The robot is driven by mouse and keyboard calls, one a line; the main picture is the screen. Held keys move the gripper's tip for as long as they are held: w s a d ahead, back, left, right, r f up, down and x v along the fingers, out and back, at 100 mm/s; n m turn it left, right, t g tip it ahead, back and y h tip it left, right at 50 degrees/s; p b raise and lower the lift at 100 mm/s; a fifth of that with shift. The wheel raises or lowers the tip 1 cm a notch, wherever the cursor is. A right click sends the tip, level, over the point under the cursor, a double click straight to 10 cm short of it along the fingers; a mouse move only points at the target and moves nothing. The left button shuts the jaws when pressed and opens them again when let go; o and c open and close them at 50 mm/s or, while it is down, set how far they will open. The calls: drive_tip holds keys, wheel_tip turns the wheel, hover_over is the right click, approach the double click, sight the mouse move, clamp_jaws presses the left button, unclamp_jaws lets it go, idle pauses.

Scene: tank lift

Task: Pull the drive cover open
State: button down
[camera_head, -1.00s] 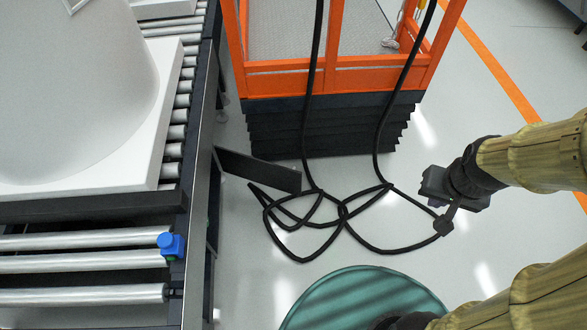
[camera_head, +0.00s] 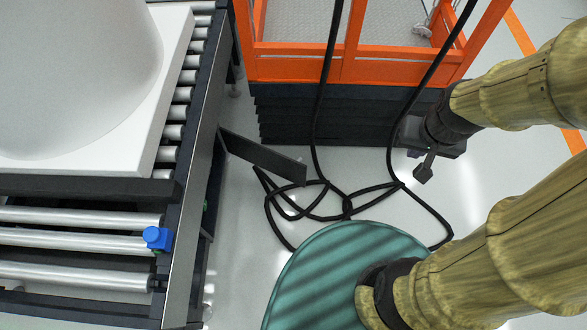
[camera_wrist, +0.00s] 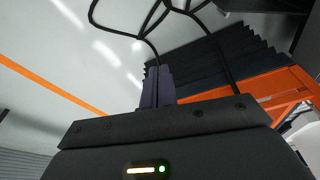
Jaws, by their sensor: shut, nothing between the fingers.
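A dark flat panel, which looks like the drive cover (camera_head: 268,159), stands out at an angle from the side of the roller conveyor (camera_head: 195,185) in the head view. Its near end meets the conveyor frame and its free end points right, toward the cables. My gripper (camera_head: 424,170) is to the right of the panel, clearly apart from it, in front of the orange lift's dark base. Its fingers are shut and empty. The shut fingers also show in the wrist view (camera_wrist: 158,86), over floor and cables. The panel cannot be made out in the wrist view.
Black cables (camera_head: 340,207) hang from the orange lift (camera_head: 375,68) and lie looped on the floor between panel and gripper. A blue knob-like part (camera_head: 157,238) sits on the conveyor's edge. A large white piece (camera_head: 95,150) lies on the rollers. Pale floor shows around the cables.

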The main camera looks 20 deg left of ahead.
sight(300, 165)
drive_tip(key=s+a+f+n+t+h+b, duration=0.1)
drive_tip(key=a+f+n+t, duration=0.4)
drive_tip(key=a+f+n, duration=0.5)
drive_tip(key=s+a+f+n+t+h+b, duration=0.1)
drive_tip(key=s+a+f+n+t+b, duration=0.2)
drive_tip(key=a+f+n, duration=0.7)
drive_tip(key=s+a+f+n+t+h+b, duration=0.1)
drive_tip(key=a+f+n+t+b, duration=0.4)
drive_tip(key=a+f+n, duration=0.5)
wheel_tip(300, 165, down, 9)
drive_tip(key=s+n+t, duration=0.1)
drive_tip(key=n+t, duration=0.1)
drive_tip(key=n, duration=0.1)
drive_tip(key=shift+s+n+h+b, duration=0.3)
drive_tip(key=shift+s+h+b, duration=0.05)
drive_tip(key=shift+h+b, duration=0.05)
drive_tip(key=shift+w, duration=0.1)
drive_tip(key=b+x, duration=0.6)
drive_tip(key=x, duration=0.7)
drive_tip(key=shift+w+d, duration=0.1)
drive_tip(key=shift+w, duration=0.05)
drive_tip(key=shift+w+r, duration=0.1)
drive_tip(key=shift+w, duration=0.2)
